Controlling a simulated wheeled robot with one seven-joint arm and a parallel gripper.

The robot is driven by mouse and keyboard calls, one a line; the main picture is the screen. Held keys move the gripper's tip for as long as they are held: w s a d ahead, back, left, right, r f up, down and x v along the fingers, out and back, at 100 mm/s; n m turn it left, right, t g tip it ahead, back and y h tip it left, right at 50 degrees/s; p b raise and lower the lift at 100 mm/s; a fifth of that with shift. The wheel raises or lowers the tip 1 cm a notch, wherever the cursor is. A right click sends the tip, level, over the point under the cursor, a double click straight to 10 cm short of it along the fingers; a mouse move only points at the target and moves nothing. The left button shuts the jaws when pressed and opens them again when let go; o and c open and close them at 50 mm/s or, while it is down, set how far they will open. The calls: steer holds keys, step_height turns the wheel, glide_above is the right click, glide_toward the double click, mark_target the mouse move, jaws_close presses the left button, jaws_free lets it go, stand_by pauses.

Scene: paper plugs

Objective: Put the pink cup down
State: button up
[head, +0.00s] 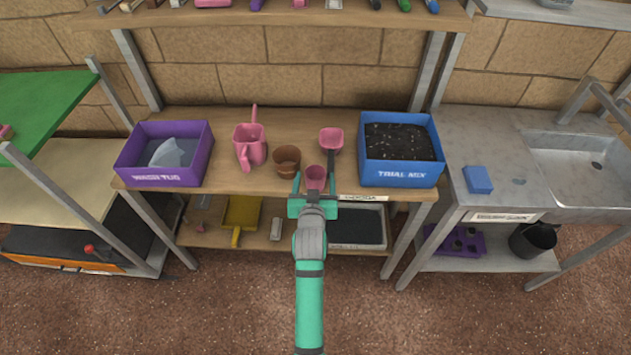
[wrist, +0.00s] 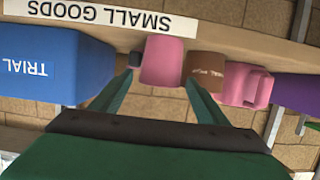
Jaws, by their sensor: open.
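The pink cup (head: 316,177) is near the front edge of the wooden bench (head: 225,198), upright, and looks to rest on its top. My gripper (head: 315,181) is open, with one finger on each side of the cup. In the wrist view my gripper's (wrist: 159,74) fingers are spread with a gap to the cup; I cannot tell whether either touches it.
A brown pot (head: 287,161) stands left of the cup, and a pink watering can (head: 249,148) beyond it. A pink scoop (head: 331,140) lies behind. A sink bench (head: 462,150) is right.

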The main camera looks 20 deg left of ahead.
steer(key=shift+w+f, duration=0.2)
steer(key=shift+w, duration=0.45)
steer(key=shift+s+a, duration=0.15)
steer(key=shift+a, duration=0.05)
steer(key=c, duration=1.2)
steer(key=shift+d, duration=0.1)
steer(key=shift+r, duration=0.15)
